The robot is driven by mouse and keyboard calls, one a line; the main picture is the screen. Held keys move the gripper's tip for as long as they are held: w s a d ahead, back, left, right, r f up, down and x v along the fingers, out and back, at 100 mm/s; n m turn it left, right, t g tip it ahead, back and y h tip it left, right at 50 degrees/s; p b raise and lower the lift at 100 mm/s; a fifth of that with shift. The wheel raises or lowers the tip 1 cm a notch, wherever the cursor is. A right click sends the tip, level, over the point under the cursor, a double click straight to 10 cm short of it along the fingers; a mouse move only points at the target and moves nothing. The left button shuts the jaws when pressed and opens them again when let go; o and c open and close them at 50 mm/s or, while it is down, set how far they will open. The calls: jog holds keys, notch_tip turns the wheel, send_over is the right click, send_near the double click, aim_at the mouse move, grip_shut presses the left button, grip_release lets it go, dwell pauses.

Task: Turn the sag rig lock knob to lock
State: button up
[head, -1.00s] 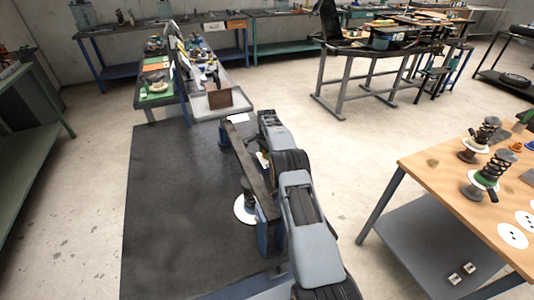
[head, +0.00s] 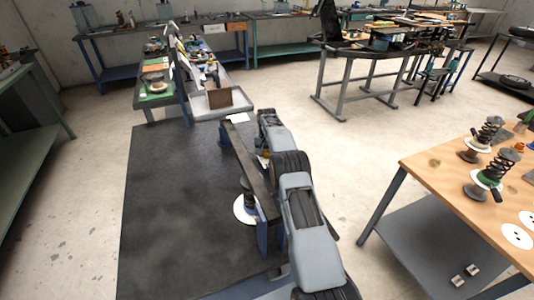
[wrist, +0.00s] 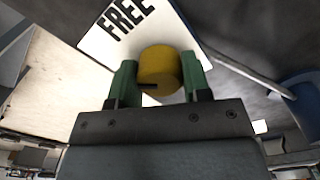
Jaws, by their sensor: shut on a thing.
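The yellow lock knob (wrist: 159,62) is a short round cylinder in the middle of the wrist view, with a dark slot or mark low on its side. My gripper (wrist: 158,80) has one green finger on each side of the knob and is shut on it. Behind the knob is a white plate (wrist: 103,45) with the black word "FREE". In the head view the sag rig shows as a long dark beam (head: 246,160) on blue posts, beside my arm. My gripper and the knob cannot be made out clearly there.
A wooden-topped table (head: 440,185) with spring units (head: 488,172) stands at the right. Benches with trays (head: 222,105) stand behind. The mat left of the rig is clear.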

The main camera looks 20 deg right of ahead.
jog(key=n, duration=0.4)
jog(key=shift+n, duration=2.1)
jog(key=o, duration=0.9)
notch_tip(320, 180, up, 14)
jog(key=p, duration=0.4)
jog(key=shift+f, duration=0.1)
